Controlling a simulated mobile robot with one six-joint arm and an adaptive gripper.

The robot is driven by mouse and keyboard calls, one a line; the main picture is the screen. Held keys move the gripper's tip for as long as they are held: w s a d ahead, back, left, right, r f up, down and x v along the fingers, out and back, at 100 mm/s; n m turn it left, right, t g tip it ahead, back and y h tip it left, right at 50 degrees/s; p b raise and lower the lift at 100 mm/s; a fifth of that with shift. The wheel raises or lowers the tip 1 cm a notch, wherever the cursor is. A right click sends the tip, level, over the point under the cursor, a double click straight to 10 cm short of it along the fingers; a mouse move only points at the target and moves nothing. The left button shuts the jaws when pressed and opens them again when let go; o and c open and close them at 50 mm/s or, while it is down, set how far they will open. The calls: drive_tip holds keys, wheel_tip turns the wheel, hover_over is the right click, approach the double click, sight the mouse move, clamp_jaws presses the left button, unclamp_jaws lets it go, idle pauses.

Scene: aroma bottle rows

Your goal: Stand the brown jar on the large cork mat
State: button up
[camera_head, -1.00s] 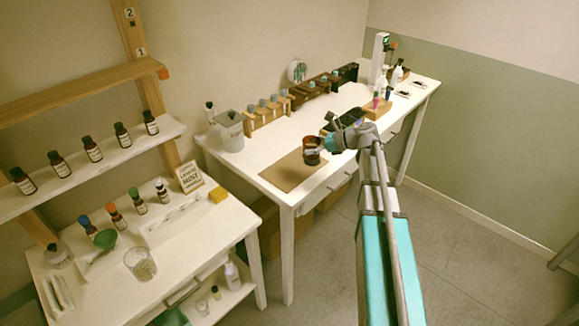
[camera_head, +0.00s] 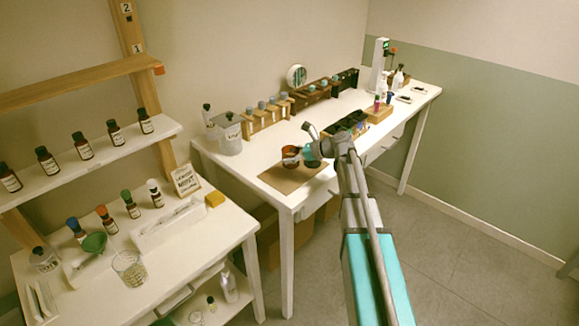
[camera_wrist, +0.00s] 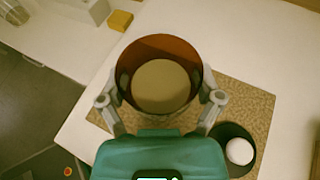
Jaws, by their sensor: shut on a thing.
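The brown jar (camera_head: 290,152) is upright, held over the large cork mat (camera_head: 284,184) near the front left of the long white table. In the wrist view I look into the open mouth of the jar (camera_wrist: 161,86), and the cork mat (camera_wrist: 247,98) shows behind and beside it. My gripper (camera_wrist: 161,99) is shut around the jar, one finger on each side; in the head view my gripper (camera_head: 302,153) reaches it from the right. The jar's base is hidden, so I cannot tell whether it touches the mat.
A grey canister (camera_head: 229,135) and a wooden rack of bottles (camera_head: 266,119) stand behind the mat. A dark tray (camera_head: 350,122) is to the right. A side table (camera_head: 165,262) with bottles and a yellow sponge (camera_head: 215,198) stands at left.

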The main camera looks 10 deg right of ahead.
drive_tip(key=shift+w+a+f+b, duration=0.15)
drive_tip(key=shift+a+f+b, duration=0.05)
drive_tip(key=shift+f+b, duration=0.25)
drive_tip(key=shift+w+a+f+b, duration=0.15)
drive_tip(key=shift+f+b, duration=0.2)
drive_tip(key=shift+b, duration=0.05)
drive_tip(key=shift+f+b, duration=1.15)
drive_tip(key=shift+f, duration=0.05)
drive_tip(key=shift+f, duration=0.1)
drive_tip(key=o, duration=1.1)
drive_tip(key=shift+r, duration=0.2)
